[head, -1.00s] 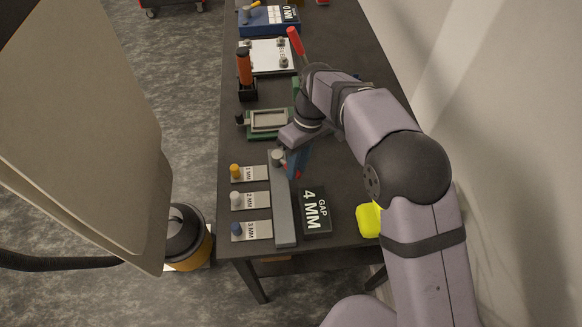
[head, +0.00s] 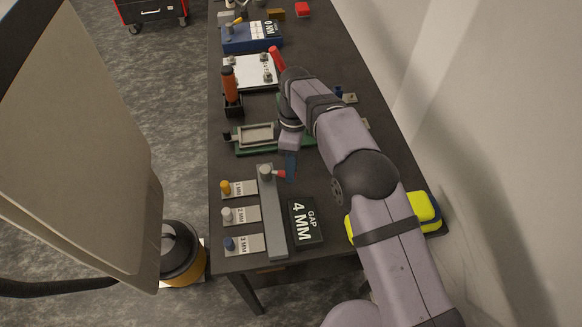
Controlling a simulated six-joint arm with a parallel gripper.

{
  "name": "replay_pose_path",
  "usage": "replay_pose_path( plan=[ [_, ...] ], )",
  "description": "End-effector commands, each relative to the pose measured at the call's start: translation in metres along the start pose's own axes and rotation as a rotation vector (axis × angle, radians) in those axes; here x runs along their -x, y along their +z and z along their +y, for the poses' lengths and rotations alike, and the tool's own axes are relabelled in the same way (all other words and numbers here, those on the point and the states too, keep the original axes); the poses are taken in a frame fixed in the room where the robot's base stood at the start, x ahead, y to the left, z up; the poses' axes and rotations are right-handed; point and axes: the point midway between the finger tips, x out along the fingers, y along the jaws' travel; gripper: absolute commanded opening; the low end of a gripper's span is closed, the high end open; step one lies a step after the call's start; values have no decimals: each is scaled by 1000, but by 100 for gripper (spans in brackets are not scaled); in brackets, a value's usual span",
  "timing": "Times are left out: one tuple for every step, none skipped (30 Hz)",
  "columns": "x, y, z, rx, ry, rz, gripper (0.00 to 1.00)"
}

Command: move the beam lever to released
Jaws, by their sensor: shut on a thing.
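The beam (head: 273,225) is a long grey bar lying along the near part of the bench. A round grey knob sits at its far end. The beam lever (head: 281,174) shows as a short red-tipped piece beside this knob, pointing to the right. My gripper (head: 289,172) reaches down to it from the far side, its dark blue fingers shut on the red end. The fingers partly hide the lever. A dark block (head: 306,221) reading "GAP 4 MM" lies right of the beam.
Tagged pieces marked 1 MM (head: 240,188), 2 MM (head: 244,214) and 3 MM (head: 247,243) lie left of the beam. A green-based tray fixture (head: 243,151) stands beyond. An orange-handled tool (head: 229,82) stands upright farther back. A yellow object (head: 423,207) is at the right edge.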

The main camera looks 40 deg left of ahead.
Motion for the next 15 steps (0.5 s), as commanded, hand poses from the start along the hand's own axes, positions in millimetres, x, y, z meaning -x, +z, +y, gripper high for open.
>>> replay_pose_path(
  plan=[
    [2,-1,1,8,6,1,0],
    [2,-1,1,9,7,1,0],
    [2,-1,1,10,7,1,0],
    [2,-1,2,10,7,1,0],
    [2,-1,2,10,7,1,0],
    [2,-1,2,10,8,1,0],
    [2,-1,2,10,8,1,0],
    [2,-1,2,10,8,1,0],
    [2,-1,2,10,8,1,0],
    [2,-1,2,10,8,1,0],
    [2,-1,2,10,9,1,0],
    [3,-1,2,10,9,1,28],
    [2,-1,2,9,9,1,35],
    [2,-1,2,9,8,1,37],
    [2,-1,2,9,7,1,37]
  ],
)
